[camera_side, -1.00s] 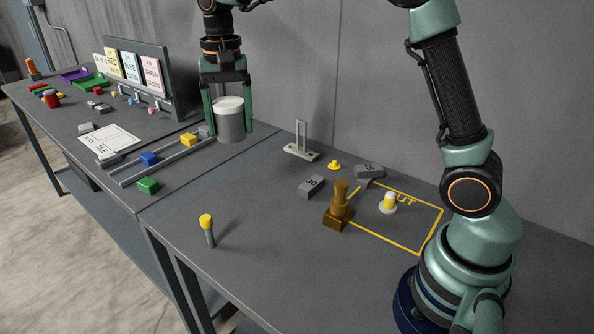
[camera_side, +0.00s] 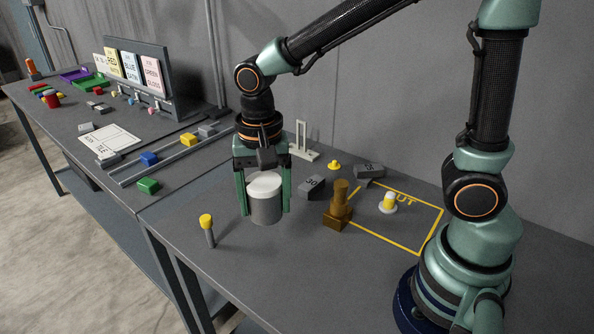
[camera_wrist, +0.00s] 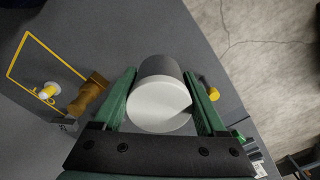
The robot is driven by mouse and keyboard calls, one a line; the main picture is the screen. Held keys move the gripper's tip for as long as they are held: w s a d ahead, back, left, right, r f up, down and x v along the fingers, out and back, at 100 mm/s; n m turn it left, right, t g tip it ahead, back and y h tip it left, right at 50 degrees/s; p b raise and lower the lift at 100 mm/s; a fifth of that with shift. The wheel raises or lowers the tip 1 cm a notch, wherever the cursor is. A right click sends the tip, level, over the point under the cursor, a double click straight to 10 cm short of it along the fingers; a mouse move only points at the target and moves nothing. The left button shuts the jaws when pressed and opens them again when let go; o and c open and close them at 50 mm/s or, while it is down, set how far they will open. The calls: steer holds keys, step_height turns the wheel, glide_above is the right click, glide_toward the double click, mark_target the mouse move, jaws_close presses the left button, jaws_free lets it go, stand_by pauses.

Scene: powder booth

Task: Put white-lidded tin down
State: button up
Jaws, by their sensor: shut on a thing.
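The white-lidded tin (camera_side: 265,207) is a grey cylinder with a white top, and it stands upright between the green fingers of my gripper (camera_side: 264,200). The tin also shows in the wrist view (camera_wrist: 160,98), with one finger of my gripper (camera_wrist: 161,100) on each side. My gripper is shut on it. The tin is over the near table (camera_side: 240,285), left of the brown stamp-like piece. Whether its base touches the table or hangs just above it, I cannot tell.
A yellow-topped peg (camera_side: 208,230) stands left of the tin. The brown piece (camera_side: 339,207), grey blocks (camera_side: 311,187) and a yellow outline (camera_side: 390,247) holding a yellow-and-white knob (camera_side: 389,202) lie to the right. A slotted stand (camera_side: 301,144) is behind. The front table area is clear.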

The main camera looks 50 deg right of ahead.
step_height(320, 180, down, 14)
steer(key=shift+f, duration=0.25)
stand_by(0.3)
steer(key=shift+f, duration=0.1)
steer(key=o, duration=1.5)
steer(key=shift+o, duration=0.2)
step_height(320, 180, up, 12)
steer(key=shift+r, duration=0.1)
steer(key=s+d+r+n+t, duration=0.3)
steer(key=d+r+n+t, duration=0.2)
steer(key=d+r+n, duration=0.4)
steer(key=shift+s+d+r+t, duration=0.3)
steer(key=shift+d+r, duration=0.65)
steer(key=shift+r, duration=0.4)
